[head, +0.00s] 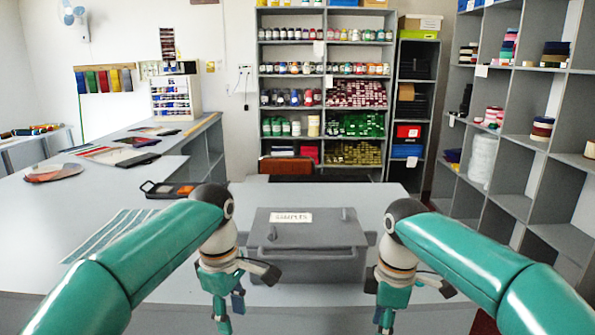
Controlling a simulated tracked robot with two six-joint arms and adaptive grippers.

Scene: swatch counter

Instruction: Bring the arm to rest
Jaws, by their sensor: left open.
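My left arm comes in from the left, and my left gripper (230,311) hangs down at the front edge of the counter, to the left of a grey lidded box (312,262). Its jaws are open with nothing between them. My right gripper (386,316) hangs down to the right of the same box, at about the same height. I see no object in it. Its fingertips overlap in this view, so I cannot tell how far apart they are. Both grippers look apart from the box.
The labelled grey box sits between my arms on the grey counter (120,208). A black-and-orange case (170,190) and a striped sheet (110,233) lie on the left. Shelves with jars (290,97) stand behind; a cubby shelf (515,205) stands on the right.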

